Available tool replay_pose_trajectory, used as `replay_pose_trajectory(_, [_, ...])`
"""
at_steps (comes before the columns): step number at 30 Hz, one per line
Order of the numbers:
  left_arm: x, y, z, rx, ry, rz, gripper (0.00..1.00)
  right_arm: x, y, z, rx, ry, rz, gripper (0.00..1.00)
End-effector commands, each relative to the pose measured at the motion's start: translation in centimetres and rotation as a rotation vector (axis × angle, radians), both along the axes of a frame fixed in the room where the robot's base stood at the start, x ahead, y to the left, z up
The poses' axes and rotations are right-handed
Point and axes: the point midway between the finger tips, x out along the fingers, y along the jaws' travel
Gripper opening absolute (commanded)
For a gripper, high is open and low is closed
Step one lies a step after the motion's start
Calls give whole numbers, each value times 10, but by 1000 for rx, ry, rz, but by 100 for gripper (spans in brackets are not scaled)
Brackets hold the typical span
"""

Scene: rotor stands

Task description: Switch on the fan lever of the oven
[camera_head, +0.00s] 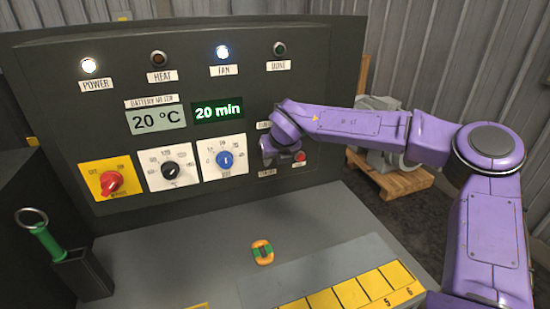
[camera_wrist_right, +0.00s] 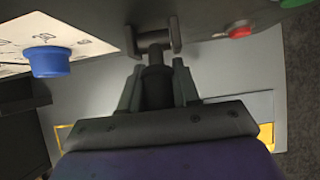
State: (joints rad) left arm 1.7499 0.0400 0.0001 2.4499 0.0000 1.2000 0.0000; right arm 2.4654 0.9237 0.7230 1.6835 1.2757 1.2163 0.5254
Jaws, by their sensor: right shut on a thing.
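The oven's dark control panel (camera_head: 60,120) fills the left and middle of the head view. My right gripper (camera_head: 270,157) is against it, right of the blue knob, and my arm hides most of that spot. In the right wrist view my gripper (camera_wrist_right: 158,88) is shut on the fan lever (camera_wrist_right: 155,42), a dark piece on a small bracket at the panel. The lever's exact position is hard to tell. The FAN lamp (camera_head: 222,52) is lit bluish white. My left gripper is not in view.
The POWER lamp (camera_head: 89,66) is lit; the HEAT lamp (camera_head: 159,58) and DONE lamp (camera_head: 279,48) are dark. Red (camera_head: 111,183), black (camera_head: 170,170) and blue (camera_head: 225,159) knobs sit left of my gripper. A red button (camera_head: 299,157) is close on its right.

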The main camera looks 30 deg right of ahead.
Motion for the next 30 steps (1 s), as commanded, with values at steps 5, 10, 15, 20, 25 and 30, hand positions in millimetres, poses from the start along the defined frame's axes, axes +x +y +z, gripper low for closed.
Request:
replay_pose_trajectory(5, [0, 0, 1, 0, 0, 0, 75, 0, 0, 2, 2, -4, -1, 0])
replay_pose_trajectory(10, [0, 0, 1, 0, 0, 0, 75, 0, 0, 2, 2, -3, -2, 52])
replay_pose_trajectory(15, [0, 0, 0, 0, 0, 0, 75, 0, 0, 2, 2, -2, -2, 52])
replay_pose_trajectory(20, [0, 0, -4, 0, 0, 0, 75, -3, 1, 6, 1, -5, -2, 52])
replay_pose_trajectory(25, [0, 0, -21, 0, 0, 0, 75, -22, 4, 32, 2, -11, -2, 52])
replay_pose_trajectory(30, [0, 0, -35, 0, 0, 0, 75, -45, 9, 65, 2, -9, -2, 52])
